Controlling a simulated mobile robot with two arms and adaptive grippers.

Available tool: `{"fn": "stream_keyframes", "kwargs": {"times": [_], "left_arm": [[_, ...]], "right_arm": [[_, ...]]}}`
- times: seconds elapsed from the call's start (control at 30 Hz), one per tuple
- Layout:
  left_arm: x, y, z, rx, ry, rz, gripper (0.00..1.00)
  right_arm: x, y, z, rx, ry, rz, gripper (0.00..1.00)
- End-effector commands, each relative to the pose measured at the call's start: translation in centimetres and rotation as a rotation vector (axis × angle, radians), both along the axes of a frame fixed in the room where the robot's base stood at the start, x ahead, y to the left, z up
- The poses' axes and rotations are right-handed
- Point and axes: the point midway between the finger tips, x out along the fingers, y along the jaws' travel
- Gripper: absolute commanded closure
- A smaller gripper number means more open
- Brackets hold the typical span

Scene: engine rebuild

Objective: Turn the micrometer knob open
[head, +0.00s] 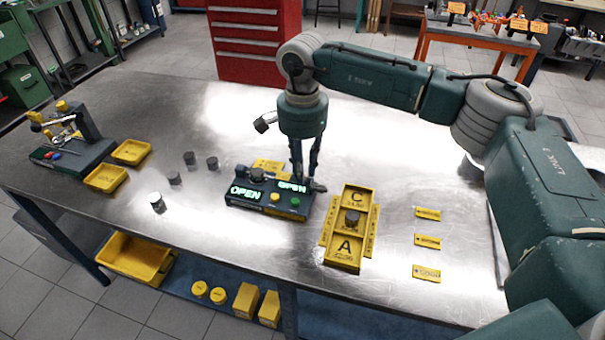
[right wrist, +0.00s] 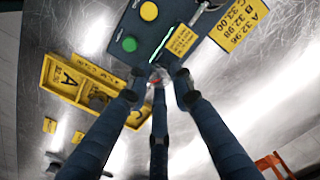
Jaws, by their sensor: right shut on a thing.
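The micrometer is a dark box (head: 236,206) on the metal table, with yellow and green buttons and lit displays reading OPEN. A dark grey cylinder (head: 257,174) sits on top of it. The right wrist view shows the micrometer's button face (right wrist: 165,42) at the top. My right gripper (head: 305,180) points down at the box's right end. Its fingers (right wrist: 160,76) converge there, shut on the micrometer knob, which is mostly hidden between the fingertips. A dark end piece (head: 319,187) shows just beside them. My left gripper is out of view.
Several grey cylinders, one of them here (head: 157,203), stand left of the micrometer. A yellow tray marked A and C (head: 344,266) stands close on the right, with a cylinder in it. Yellow labels (head: 427,241) lie farther right. A bench device (head: 75,152) occupies the far left.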

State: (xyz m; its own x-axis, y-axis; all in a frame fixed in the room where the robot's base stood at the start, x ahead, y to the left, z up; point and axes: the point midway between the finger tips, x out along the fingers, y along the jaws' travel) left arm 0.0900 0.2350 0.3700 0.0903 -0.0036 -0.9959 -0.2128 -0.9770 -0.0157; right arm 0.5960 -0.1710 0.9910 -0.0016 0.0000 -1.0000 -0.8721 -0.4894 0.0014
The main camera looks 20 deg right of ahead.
Motion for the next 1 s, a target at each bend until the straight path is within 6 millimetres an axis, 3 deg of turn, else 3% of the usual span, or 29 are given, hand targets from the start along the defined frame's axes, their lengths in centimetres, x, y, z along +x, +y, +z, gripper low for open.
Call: {"fn": "stream_keyframes", "kwargs": {"times": [0.3, 1.0], "left_arm": [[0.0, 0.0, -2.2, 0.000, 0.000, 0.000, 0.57], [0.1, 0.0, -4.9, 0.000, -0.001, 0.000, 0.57]], "right_arm": [[0.2, 0.0, 0.0, 0.002, -0.006, -0.302, 1.00], [0.2, 0.0, 0.2, 0.002, -0.007, -0.967, 1.00]]}}
